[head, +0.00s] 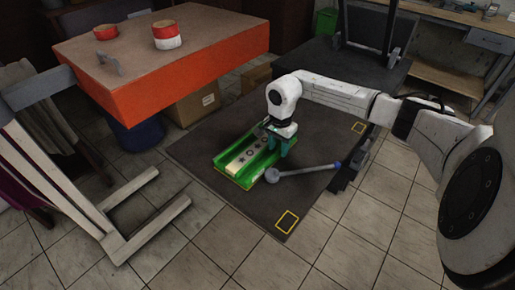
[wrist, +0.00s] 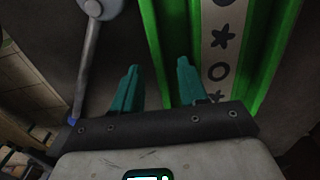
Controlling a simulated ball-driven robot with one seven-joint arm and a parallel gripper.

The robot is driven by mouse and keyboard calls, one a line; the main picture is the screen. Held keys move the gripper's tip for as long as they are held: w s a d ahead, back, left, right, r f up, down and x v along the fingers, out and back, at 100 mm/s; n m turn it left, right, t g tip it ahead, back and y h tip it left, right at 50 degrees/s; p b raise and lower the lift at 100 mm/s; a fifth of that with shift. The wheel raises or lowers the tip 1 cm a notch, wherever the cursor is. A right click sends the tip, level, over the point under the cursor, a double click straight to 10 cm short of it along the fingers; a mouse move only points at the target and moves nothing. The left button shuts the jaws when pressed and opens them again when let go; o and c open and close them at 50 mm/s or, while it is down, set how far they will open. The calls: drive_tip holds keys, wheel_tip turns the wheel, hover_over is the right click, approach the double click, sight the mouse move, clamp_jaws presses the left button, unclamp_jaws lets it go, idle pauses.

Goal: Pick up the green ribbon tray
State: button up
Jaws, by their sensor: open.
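The green ribbon tray (head: 225,166) lies on the dark floor mat, with a pale ribbon (head: 247,158) printed with dark shapes along its middle. In the wrist view the green tray (wrist: 170,50) runs along the upper right, and the ribbon (wrist: 222,40) shows stars and a ring. My gripper (head: 279,150) is at the tray's right end in the head view, pointing down. In the wrist view its two teal fingers (wrist: 158,85) are apart, with nothing seen held between them. The right finger overlaps the tray's near wall in the picture; I cannot tell whether it touches.
A grey rod with a round head (head: 305,171) lies just right of the tray, and also shows in the wrist view (wrist: 88,45). The dark mat (head: 240,206) has free room in front.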

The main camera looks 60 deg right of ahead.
drive_tip(key=shift+f, duration=0.75)
clamp_jaws()
